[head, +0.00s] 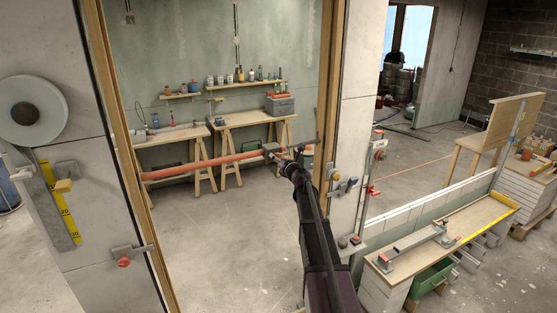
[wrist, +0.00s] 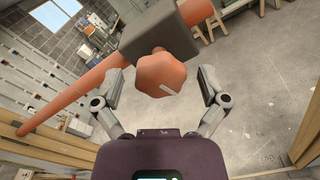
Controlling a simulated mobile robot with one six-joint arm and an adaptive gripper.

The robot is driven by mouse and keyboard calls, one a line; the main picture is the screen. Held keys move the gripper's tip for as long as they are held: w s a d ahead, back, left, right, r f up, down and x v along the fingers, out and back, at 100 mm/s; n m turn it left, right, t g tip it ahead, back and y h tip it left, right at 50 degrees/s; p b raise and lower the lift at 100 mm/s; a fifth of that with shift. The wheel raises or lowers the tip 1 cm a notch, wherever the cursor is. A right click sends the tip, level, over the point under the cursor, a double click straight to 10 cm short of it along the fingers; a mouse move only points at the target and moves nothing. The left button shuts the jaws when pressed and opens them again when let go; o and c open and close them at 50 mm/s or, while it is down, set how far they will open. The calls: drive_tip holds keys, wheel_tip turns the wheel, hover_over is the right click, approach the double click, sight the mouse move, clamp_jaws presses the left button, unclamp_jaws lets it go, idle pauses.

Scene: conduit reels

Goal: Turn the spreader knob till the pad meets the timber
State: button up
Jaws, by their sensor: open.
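The spreader is an orange-red bar (head: 205,165) spanning the opening between the left timber (head: 110,90) and the right timber (head: 327,85). A dark grey block (head: 271,149) sits on it towards the right; the block also fills the top of the wrist view (wrist: 152,38). The orange faceted knob (wrist: 160,78), with a white mark on its face, sticks out from the block towards me. My gripper (wrist: 162,84) is open, with one finger on each side of the knob and visible gaps to both. In the head view my gripper (head: 290,158) covers the knob. I cannot make out the pad or its gap to the timber.
Trestle workbenches (head: 245,123) and shelves stand beyond the opening. A wall-mounted reel (head: 32,112) is at left. A red-handled clamp (head: 374,160) hangs on the wall right of the opening. A low bench (head: 440,235) stands at right. Floor inside the opening is mostly clear.

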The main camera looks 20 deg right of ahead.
drive_tip(key=s, duration=0.7)
drive_tip(key=shift+s, duration=0.25)
idle(0.5)
drive_tip(key=s+a+f+n+g+y+b, duration=0.3)
drive_tip(key=s+a+f+n+g, duration=0.45)
drive_tip(key=a+n, duration=0.6)
drive_tip(key=s+a+f+n+g+y+b, duration=0.2)
drive_tip(key=s+a+f+n+g, duration=0.2)
drive_tip(key=s+a+f+n, duration=0.8)
drive_tip(key=s+a+f+n+g+h+b, duration=0.2)
drive_tip(key=s+f+n+g+h, duration=0.3)
drive_tip(key=s+n, duration=0.9)
wheel_tip(320, 180, down, 2)
drive_tip(key=shift+s+n+g+h+b, duration=0.25)
drive_tip(key=shift+n+g+b, duration=0.45)
drive_tip(key=shift+n, duration=0.55)
drive_tip(key=shift+w, duration=0.1)
